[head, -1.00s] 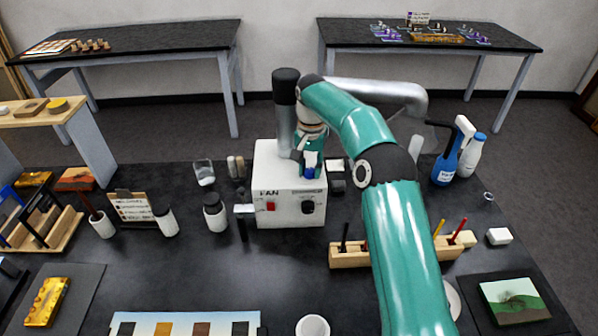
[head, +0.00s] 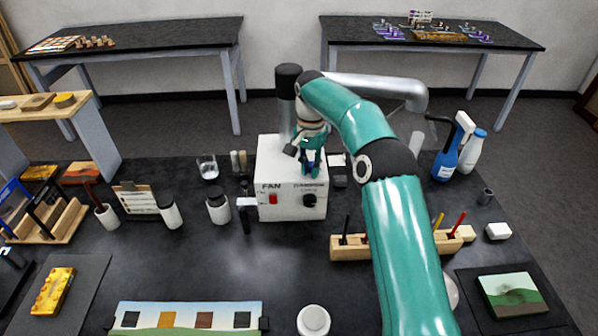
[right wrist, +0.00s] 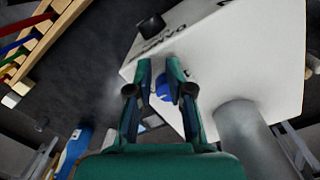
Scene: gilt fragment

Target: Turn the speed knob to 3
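The white fan control box (head: 272,165) stands on the dark table in the head view, with FAN printed on its front. A red switch (head: 273,199) is at the front left. A black knob (right wrist: 151,26) also shows in the right wrist view, beyond the fingertips. My right gripper (head: 312,172) is above the speed knob, by the box's upper front, with fingers apart. In the right wrist view my right gripper (right wrist: 158,66) has nothing held. My left gripper is out of view.
A grey duct (head: 285,105) rises behind the box. A pen block (head: 350,250) stands in front right, and a small white-and-black item (head: 247,203) sits left of the box. Several jars stand further left. A blue spray bottle (head: 445,165) is at the right.

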